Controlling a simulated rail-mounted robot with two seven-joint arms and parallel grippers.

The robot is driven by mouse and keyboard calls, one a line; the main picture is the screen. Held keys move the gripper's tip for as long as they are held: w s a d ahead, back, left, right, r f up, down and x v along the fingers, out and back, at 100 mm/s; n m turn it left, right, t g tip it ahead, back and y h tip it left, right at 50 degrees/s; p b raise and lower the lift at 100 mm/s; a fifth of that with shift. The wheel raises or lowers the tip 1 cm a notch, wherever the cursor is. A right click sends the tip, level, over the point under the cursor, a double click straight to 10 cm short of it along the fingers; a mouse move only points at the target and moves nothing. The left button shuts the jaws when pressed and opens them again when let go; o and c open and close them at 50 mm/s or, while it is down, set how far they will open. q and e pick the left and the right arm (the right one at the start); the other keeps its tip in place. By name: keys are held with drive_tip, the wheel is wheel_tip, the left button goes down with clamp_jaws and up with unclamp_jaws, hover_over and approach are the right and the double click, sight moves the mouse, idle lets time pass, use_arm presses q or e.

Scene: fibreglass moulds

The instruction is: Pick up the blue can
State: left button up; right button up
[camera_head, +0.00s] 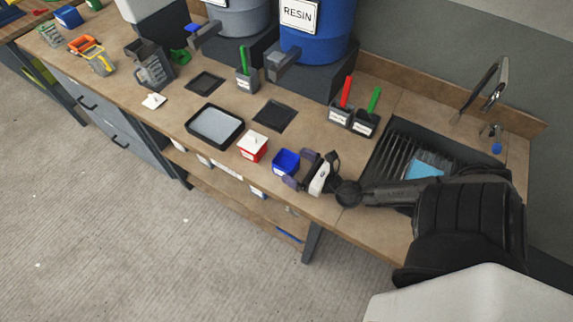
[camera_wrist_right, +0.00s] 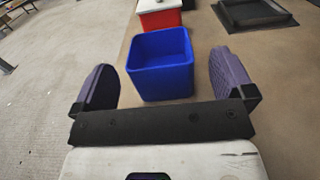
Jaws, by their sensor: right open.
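The blue can (camera_head: 286,161) is a small square open-topped container standing near the front edge of the wooden bench. In the right wrist view the blue can (camera_wrist_right: 161,66) is upright and looks empty, just ahead of and partly between my fingers. My right gripper (camera_head: 294,169) is open, its purple fingers reaching the can from the right. In the right wrist view my right gripper (camera_wrist_right: 168,85) has one finger on each side of the can, with gaps visible. My left gripper is not in view.
A red container with a white lid (camera_head: 253,147) stands close left of the can, beside a grey tray (camera_head: 215,126). A dark square mat (camera_head: 274,116) lies behind. Holders with red and green handles (camera_head: 353,119) stand further back, near the sink (camera_head: 400,150).

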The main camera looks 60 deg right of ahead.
sight(277, 156)
drive_tip(key=shift+w+d, duration=0.15)
drive_tip(key=shift+w, duration=1.95)
drive_tip(key=c, duration=1.1)
drive_tip(key=shift+r, duration=0.15)
